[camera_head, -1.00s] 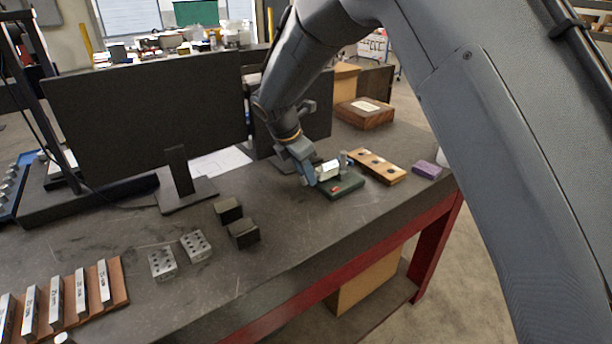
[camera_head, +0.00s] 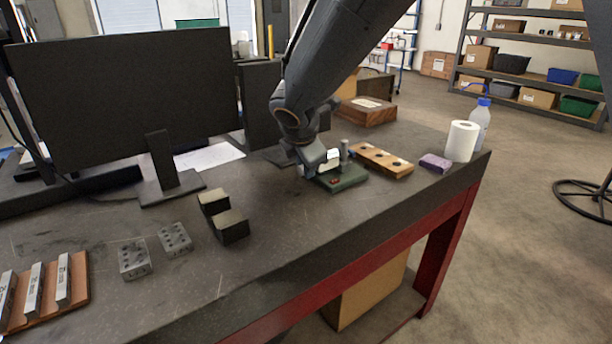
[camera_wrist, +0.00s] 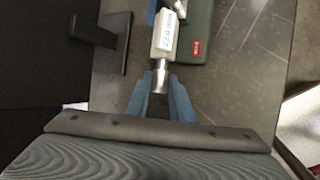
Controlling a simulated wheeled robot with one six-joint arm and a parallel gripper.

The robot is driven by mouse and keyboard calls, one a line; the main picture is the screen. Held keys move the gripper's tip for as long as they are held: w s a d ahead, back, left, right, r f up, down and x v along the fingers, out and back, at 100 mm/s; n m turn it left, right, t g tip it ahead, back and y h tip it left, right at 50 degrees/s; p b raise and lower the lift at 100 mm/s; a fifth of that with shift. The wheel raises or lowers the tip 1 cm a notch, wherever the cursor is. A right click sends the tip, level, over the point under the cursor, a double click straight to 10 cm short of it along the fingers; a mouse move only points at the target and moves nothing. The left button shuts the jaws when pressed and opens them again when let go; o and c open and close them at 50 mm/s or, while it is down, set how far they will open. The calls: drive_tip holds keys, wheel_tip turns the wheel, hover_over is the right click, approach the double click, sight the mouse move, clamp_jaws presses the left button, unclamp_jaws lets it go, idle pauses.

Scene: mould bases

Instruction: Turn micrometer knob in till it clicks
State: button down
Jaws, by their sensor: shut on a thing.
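The micrometer stands on a dark green base (camera_head: 346,182) with a small red label, near the front edge of the bench. Its pale body (camera_head: 331,156) is partly hidden by my arm in the head view. In the wrist view the body (camera_wrist: 165,38) carries printed marks, and the silver knob (camera_wrist: 159,78) points toward me. My gripper (camera_wrist: 159,88) has its blue fingers on either side of the knob, shut on it. In the head view my gripper (camera_head: 314,166) reaches the micrometer from the left. The scale reading is too small to tell.
A wooden block with dark holes (camera_head: 383,160) lies close to the right of the base. Beyond it are a purple block (camera_head: 435,162), a paper roll (camera_head: 461,141) and a bottle (camera_head: 480,118). Monitors (camera_head: 130,95) stand to the left. Bench in front of the base is clear.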

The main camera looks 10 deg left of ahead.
drive_tip(key=shift+s+d+f+m+t+y+b, duration=0.2)
drive_tip(key=shift+t+y+b, duration=0.5)
drive_tip(key=shift+b, duration=4.25)
drive_tip(key=shift+w+d+f+m+t+y+b, duration=0.1)
drive_tip(key=shift+f+m+t+y+b, duration=0.45)
drive_tip(key=shift+b, duration=4.45)
drive_tip(key=shift+s+d+f+m+t+y+b, duration=0.15)
drive_tip(key=shift+t+y+b, duration=0.75)
drive_tip(key=shift+b, duration=4.05)
drive_tip(key=t+y+b, duration=0.1)
drive_tip(key=t+b, duration=0.1)
drive_tip(key=b, duration=0.5)
drive_tip(key=shift+d, duration=0.1)
drive_tip(key=shift+s+m+t+b, duration=0.1)
drive_tip(key=shift+m+t+b, duration=0.25)
drive_tip(key=shift+b, duration=0.9)
drive_tip(key=shift+r, duration=0.1)
drive_tip(key=c, duration=1.6)
unclamp_jaws()
drive_tip(key=shift+o, duration=0.2)
drive_tip(key=shift+s+y, duration=0.1)
drive_tip(key=shift+y, duration=0.15)
